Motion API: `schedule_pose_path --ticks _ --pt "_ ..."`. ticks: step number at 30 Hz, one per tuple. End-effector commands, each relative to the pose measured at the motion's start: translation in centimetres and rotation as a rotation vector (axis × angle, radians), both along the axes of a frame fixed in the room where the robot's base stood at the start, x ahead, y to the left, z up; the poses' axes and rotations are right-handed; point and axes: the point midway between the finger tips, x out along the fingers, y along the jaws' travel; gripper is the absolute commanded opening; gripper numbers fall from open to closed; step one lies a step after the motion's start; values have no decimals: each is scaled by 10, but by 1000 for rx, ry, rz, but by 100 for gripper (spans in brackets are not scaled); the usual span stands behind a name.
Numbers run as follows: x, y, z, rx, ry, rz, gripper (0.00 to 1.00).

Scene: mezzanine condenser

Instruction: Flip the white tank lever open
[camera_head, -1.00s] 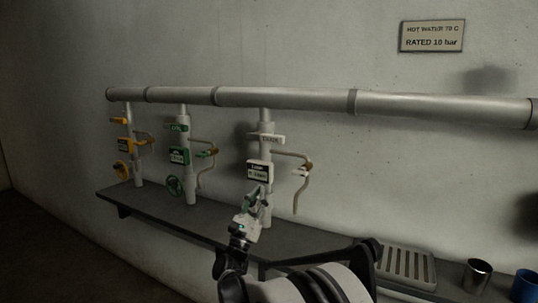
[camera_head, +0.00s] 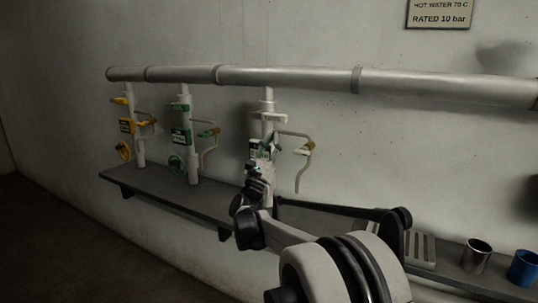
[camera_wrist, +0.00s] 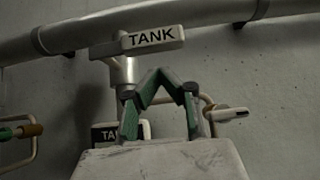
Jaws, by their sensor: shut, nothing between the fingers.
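The white tank lever (camera_head: 268,117) is a bar across the top of the rightmost white standpipe. In the wrist view the lever (camera_wrist: 153,40), marked TANK, lies roughly level, above and beyond my fingertips. My gripper (camera_head: 269,143) is just below the lever, in front of the standpipe. In the wrist view its green-sided fingers (camera_wrist: 160,73) are shut and empty, with a visible gap below the lever. The fingers and gripper body hide part of the standpipe and its black sign (camera_wrist: 106,134).
A bent side pipe with a small white-handled tap (camera_head: 303,151) is right of the standpipe. Green (camera_head: 181,137) and orange (camera_head: 127,125) valve sets stand to the left. A large pipe (camera_head: 300,78) runs above. A metal cup (camera_head: 476,256) and blue cup (camera_head: 524,268) are on the shelf at right.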

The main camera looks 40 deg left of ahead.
Motion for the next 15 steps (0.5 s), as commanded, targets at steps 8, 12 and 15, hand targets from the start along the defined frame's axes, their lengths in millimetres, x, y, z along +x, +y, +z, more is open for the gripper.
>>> schedule_pose_path --ticks 8,12,15 --pt "-1 0 23 0 0 0 0" --pt "-1 0 25 0 0 0 0" --pt "-1 0 25 0 0 0 0"
